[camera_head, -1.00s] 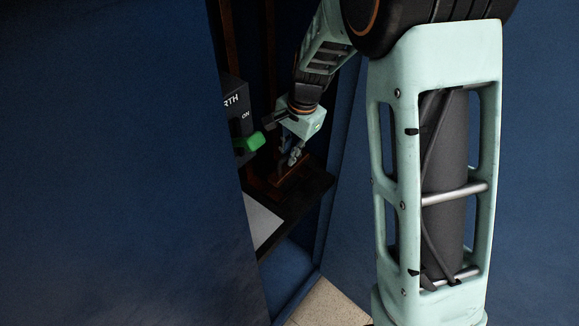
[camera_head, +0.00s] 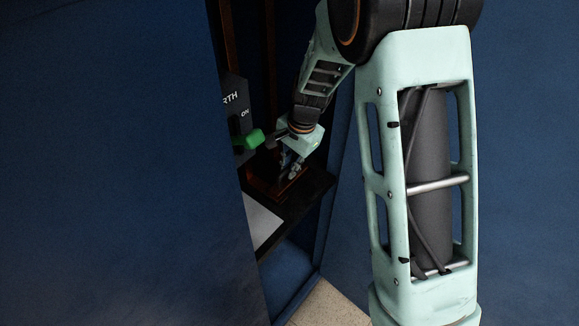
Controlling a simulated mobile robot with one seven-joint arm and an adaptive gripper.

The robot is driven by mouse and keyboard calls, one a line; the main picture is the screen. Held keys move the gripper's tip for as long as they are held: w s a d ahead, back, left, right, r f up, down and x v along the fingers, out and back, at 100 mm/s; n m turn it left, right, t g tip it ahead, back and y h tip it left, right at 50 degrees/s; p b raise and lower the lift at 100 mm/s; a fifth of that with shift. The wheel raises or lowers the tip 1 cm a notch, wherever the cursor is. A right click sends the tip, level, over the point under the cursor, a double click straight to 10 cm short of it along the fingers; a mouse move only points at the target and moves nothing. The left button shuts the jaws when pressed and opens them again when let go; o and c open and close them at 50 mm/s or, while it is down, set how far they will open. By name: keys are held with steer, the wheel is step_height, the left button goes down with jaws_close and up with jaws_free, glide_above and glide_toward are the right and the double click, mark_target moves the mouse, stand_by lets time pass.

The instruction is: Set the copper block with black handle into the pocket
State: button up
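My gripper (camera_head: 290,170) points down inside the open blue cabinet, low over a dark shelf (camera_head: 298,208). Copper-brown metal (camera_head: 264,187) shows on the shelf right beside and below the fingers. I cannot tell whether it is the copper block or the frame of the pocket. A small dark shape lies at the fingertips; it is too small and dark to tell whether it is the black handle. The fingers and the gripper body cover most of this spot. Whether the fingers are open or shut on something cannot be told, and no pocket opening can be made out.
A green handle (camera_head: 249,140) sticks out of a dark panel (camera_head: 237,102) lettered "RTH" and "ON", just left of my gripper. Vertical copper bars (camera_head: 271,40) stand behind. A grey plate (camera_head: 263,226) lies at the shelf's left. Blue cabinet walls (camera_head: 120,160) close in both sides.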

steer(key=o, duration=0.4)
steer(key=shift+o, duration=0.2)
step_height(320, 180, up, 13)
steer(key=s+d+p, duration=0.1)
steer(key=d, duration=0.1)
steer(key=shift+s+f+p, duration=0.15)
steer(key=shift+s+p, duration=0.1)
steer(key=shift+p, duration=0.05)
